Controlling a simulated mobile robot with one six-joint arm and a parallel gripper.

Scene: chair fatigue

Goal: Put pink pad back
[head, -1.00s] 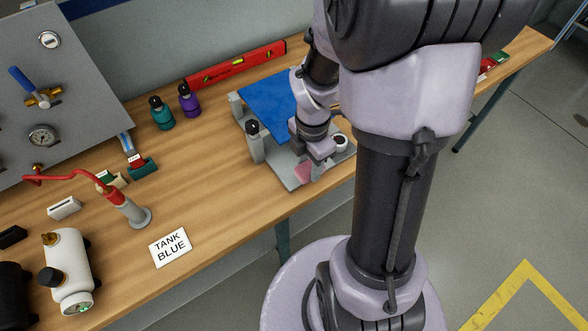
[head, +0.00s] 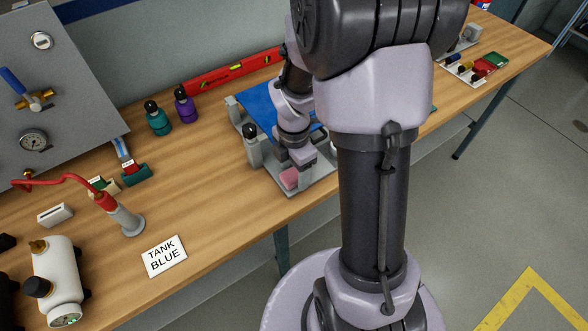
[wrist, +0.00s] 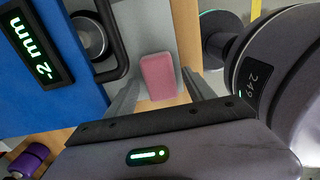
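The pink pad (head: 289,179) is a small block at the near corner of the grey fixture plate (head: 310,187). In the wrist view the pad (wrist: 158,77) is between and just beyond the fingertips. My gripper (wrist: 162,82) looks open, with a finger on each side of the pad and a narrow gap at the right. Contact at the left finger is hard to tell. In the head view my gripper (head: 300,168) is low over the plate beside the pad. The fixture's blue panel (head: 257,103) is behind, partly hidden by my arm.
A "-2 mm" display (wrist: 38,47) and a round metal knob (wrist: 89,36) are left of the pad. A dark round part with a "249" display (wrist: 258,78) is close at right. Teal (head: 157,118) and purple (head: 186,106) bottles stand left of the fixture.

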